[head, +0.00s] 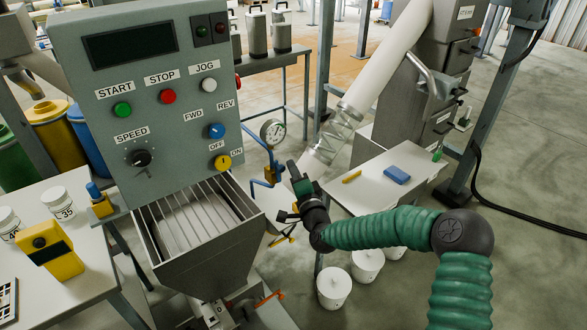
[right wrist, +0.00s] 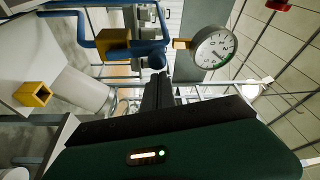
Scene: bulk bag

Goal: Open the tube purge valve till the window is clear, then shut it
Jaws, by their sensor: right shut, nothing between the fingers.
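A blue air pipe with a yellow valve body and a pressure gauge (head: 273,131) stands beside the grey control panel; I take this to be the purge valve. In the right wrist view the yellow valve body (right wrist: 113,42) and blue pipe (right wrist: 83,30) are ahead, with the gauge (right wrist: 213,47) to their right. The clear window (head: 338,125) is in the pale sloping tube (head: 386,60); I cannot tell its contents. My right gripper (head: 292,168) is shut and empty, close to the valve piping; its dark fingers (right wrist: 156,90) point towards it. My left gripper is out of view.
The control panel (head: 160,85) and the grated hopper (head: 200,225) stand left of my right arm. A table (head: 372,195) with a blue block (head: 396,174) lies behind the arm. White tubs (head: 334,286) stand on the floor below it.

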